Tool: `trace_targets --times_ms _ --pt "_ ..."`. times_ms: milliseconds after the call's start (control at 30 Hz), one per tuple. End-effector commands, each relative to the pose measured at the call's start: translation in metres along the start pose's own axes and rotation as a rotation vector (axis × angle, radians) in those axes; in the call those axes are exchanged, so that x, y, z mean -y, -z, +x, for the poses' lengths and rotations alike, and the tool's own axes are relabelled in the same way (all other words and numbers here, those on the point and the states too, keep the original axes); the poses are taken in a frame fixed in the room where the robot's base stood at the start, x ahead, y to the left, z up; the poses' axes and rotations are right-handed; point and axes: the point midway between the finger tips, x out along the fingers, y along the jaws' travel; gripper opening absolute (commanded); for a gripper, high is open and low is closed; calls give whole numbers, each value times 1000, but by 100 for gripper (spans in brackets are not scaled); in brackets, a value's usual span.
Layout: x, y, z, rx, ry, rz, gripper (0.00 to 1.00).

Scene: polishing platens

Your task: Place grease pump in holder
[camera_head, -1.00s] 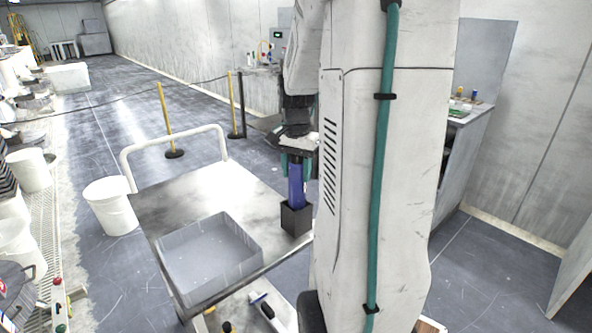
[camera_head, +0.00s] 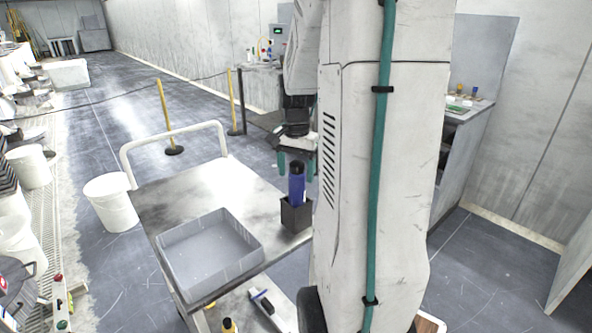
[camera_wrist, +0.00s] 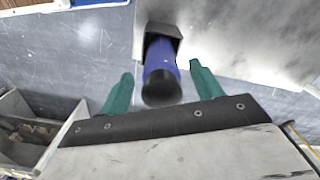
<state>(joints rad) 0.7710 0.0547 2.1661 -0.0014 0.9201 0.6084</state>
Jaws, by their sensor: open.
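The grease pump (camera_head: 297,186), a blue cylinder with a dark top, stands upright in the black square holder (camera_head: 295,215) on the cart's top. In the wrist view the pump (camera_wrist: 160,62) sits with its far end inside the holder (camera_wrist: 163,31) and its dark cap toward the camera. My gripper (camera_head: 296,172) is above and behind the pump in the head view, partly hidden by my arm. In the wrist view its green fingers (camera_wrist: 160,85) are spread apart on both sides of the pump, with gaps between.
The metal cart (camera_head: 190,190) carries a grey tray (camera_head: 210,255) left of the holder. A white bucket (camera_head: 111,203) stands on the floor to the left. Yellow barrier posts (camera_head: 167,118) stand behind. The back of the cart top is clear.

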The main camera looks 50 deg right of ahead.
Motion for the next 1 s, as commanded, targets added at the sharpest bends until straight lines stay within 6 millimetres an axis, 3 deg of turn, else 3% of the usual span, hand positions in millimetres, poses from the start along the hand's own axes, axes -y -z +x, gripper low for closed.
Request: trace_targets --times_ms 167,500,767,867,967,1000 --pt "1 1 -23 -5 3 0 65" --pt "0 1 -98 -4 3 0 65" --pt "1 -1 -128 -2 1 -4 65" --pt "5 -18 -133 -6 4 -60 65" --pt "14 -64 -138 -18 13 -209 65" --pt "16 -89 -139 -24 17 -295 65"
